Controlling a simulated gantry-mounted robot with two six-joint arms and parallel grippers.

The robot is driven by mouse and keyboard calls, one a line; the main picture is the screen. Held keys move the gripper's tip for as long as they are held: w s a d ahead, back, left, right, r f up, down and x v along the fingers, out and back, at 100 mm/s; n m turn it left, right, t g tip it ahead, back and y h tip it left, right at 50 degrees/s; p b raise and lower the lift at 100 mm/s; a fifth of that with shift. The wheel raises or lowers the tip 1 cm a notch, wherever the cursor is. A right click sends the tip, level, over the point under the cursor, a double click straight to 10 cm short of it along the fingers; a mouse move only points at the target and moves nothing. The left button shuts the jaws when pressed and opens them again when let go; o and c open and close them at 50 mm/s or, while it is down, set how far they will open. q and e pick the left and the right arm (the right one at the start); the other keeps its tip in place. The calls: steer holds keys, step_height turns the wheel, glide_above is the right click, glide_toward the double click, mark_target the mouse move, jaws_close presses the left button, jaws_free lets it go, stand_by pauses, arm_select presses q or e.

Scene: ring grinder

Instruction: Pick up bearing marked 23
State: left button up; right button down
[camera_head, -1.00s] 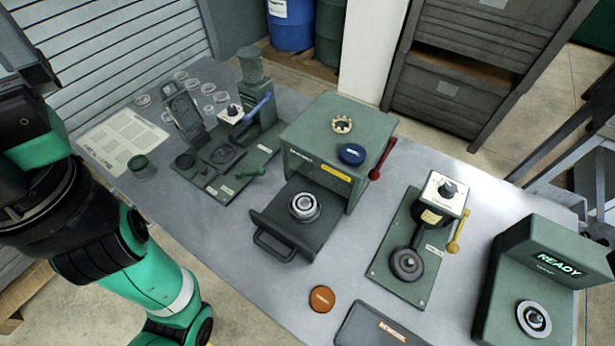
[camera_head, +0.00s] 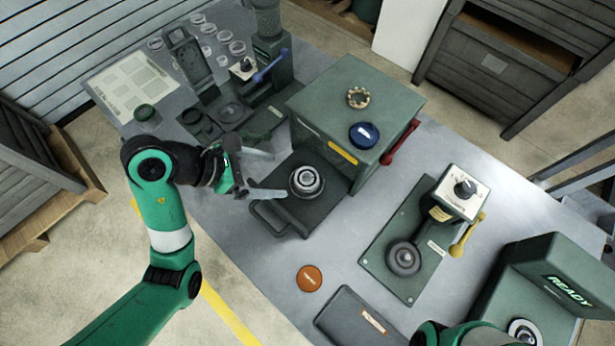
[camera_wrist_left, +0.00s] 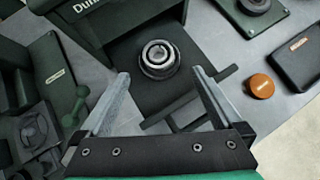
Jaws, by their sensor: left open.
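A silver ring-shaped bearing (camera_head: 307,182) sits on the pulled-out dark drawer (camera_head: 320,213) of the green box; no number can be read on it. It also shows in the left wrist view (camera_wrist_left: 159,58). My left gripper (camera_head: 278,174) is open and empty just left of the bearing, fingers pointing at it. In the left wrist view the bearing lies beyond and between the open fingertips (camera_wrist_left: 160,75). My right gripper is out of view.
The green box (camera_head: 350,110) has a brass ring (camera_head: 358,97) and blue disc (camera_head: 364,135) on top. An orange disc (camera_head: 309,278) and dark case (camera_head: 360,322) lie in front. A dial station (camera_head: 425,235) stands right. The drawer's handle (camera_head: 268,218) juts forward.

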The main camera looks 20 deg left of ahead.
mark_target(301, 177)
arm_select(q)
steer(key=b+x, duration=0.1)
steer(key=x, duration=0.4)
steer(key=shift+s+b, duration=0.1)
steer(key=shift+b, duration=0.25)
steer(key=shift+f, duration=0.1)
steer(key=b+x, duration=0.1)
steer(key=x, duration=0.1)
steer(key=b+x, duration=0.1)
steer(key=x, duration=0.2)
steer(key=shift+a+f+b, duration=0.15)
steer(key=shift+a+b, duration=0.05)
steer(key=shift+b, duration=0.15)
steer(key=shift+w+d, duration=0.1)
steer(key=shift+w, duration=0.15)
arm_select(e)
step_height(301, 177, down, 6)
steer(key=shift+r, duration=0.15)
arm_select(q)
steer(key=c, duration=1.5)
steer(key=shift+c, duration=0.2)
